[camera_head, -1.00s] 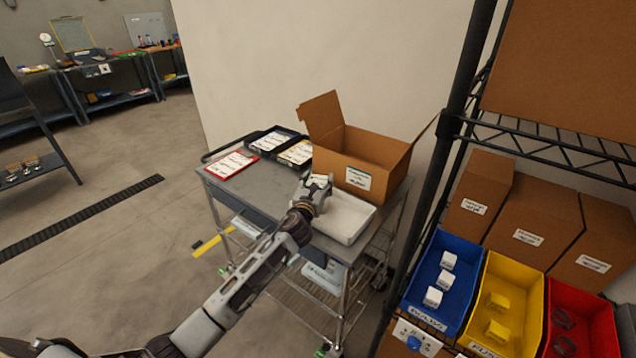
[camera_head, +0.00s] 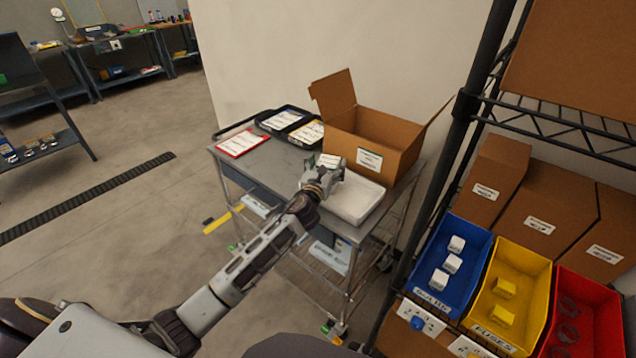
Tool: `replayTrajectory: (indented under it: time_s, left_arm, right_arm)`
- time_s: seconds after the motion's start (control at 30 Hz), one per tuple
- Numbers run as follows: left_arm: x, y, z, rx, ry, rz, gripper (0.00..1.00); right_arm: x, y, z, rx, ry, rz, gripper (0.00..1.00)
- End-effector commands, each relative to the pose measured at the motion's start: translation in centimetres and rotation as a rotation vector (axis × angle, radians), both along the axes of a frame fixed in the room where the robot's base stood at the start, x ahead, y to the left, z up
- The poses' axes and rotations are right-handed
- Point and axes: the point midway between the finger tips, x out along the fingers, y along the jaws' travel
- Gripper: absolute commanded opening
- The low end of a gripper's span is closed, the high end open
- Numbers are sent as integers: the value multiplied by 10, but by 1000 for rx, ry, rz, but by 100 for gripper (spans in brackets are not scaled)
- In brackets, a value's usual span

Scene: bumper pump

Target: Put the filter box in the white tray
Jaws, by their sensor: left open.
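The white tray (camera_head: 360,201) lies on the grey cart top (camera_head: 262,178), in front of the open cardboard box. My left gripper (camera_head: 330,173) is open over the tray's left end. A small white piece with a dark green edge (camera_head: 330,160) shows right at the fingers; it may be the filter box, but it is too small to tell. I cannot tell whether it touches the fingers or rests in the tray. The gripper and forearm hide the tray's left part. My right gripper is not in view.
The open cardboard box (camera_head: 381,143) stands behind the tray. Black trays with papers (camera_head: 281,121) and a red clipboard (camera_head: 243,140) lie on the cart's far left. A wire rack with blue (camera_head: 446,290), yellow and red bins stands close on the right.

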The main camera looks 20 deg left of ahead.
Motion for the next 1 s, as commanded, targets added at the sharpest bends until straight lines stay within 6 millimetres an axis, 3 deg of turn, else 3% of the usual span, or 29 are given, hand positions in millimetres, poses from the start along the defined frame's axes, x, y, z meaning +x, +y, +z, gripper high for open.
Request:
replayTrajectory:
  time_s: [0.5, 1.0]
  left_arm:
    - [-52, -2, 0, 1, 0, -1, 82]
    - [-96, -3, -1, 0, 1, -1, 82]
  right_arm:
    - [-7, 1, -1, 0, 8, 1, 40]
    - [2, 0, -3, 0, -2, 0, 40]
